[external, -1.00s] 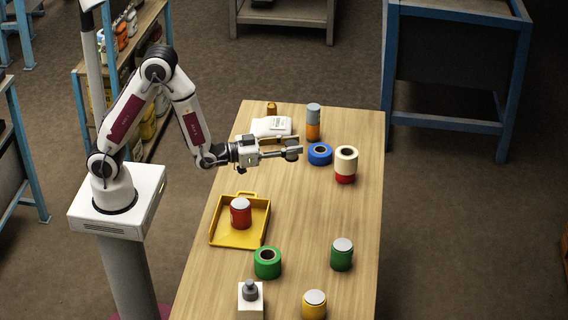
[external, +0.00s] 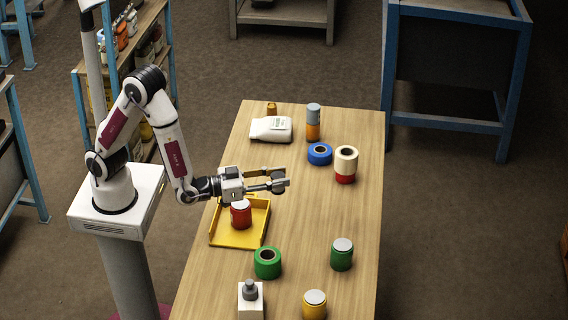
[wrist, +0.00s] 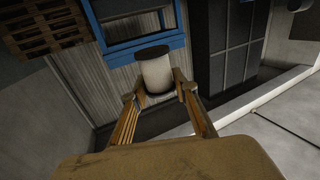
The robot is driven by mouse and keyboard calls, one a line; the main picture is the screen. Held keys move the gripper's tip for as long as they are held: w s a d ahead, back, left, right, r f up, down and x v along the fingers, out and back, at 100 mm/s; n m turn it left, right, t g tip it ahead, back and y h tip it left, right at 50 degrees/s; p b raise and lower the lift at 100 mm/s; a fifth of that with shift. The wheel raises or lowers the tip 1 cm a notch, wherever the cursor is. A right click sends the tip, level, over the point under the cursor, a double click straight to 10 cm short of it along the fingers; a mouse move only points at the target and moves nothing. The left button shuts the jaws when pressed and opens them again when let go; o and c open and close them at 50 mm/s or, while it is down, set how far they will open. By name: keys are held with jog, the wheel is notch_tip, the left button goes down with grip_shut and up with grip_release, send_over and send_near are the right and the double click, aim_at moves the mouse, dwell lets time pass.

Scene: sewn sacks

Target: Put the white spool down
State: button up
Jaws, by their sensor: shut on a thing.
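My gripper (external: 279,178) reaches right over the table, beyond the back right of the yellow tray. In the wrist view my gripper (wrist: 158,92) is shut on the white spool (wrist: 156,74), a pale cylinder with a dark top, upright between the fingers. In the external view the fingers mostly hide it. The held spool looks clear of the table, but its exact height is hard to tell.
A red can (external: 241,217) stands in the yellow tray (external: 225,241). A white bag (external: 270,129) lies behind. The table's middle right is clear.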

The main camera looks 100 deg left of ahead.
jog(key=s+d+f, duration=0.2)
jog(key=s+d, duration=1.4)
jog(key=d, duration=0.1)
notch_tip(320, 180, down, 11)
jog(key=shift+w+f, duration=0.15)
jog(key=shift+w, duration=0.1)
dwell(0.3)
jog(key=shift+f, duration=0.15)
jog(key=shift+f, duration=2.75)
jog(key=shift+f, duration=0.1)
jog(key=shift+f, duration=2)
jog(key=shift+f, duration=0.15)
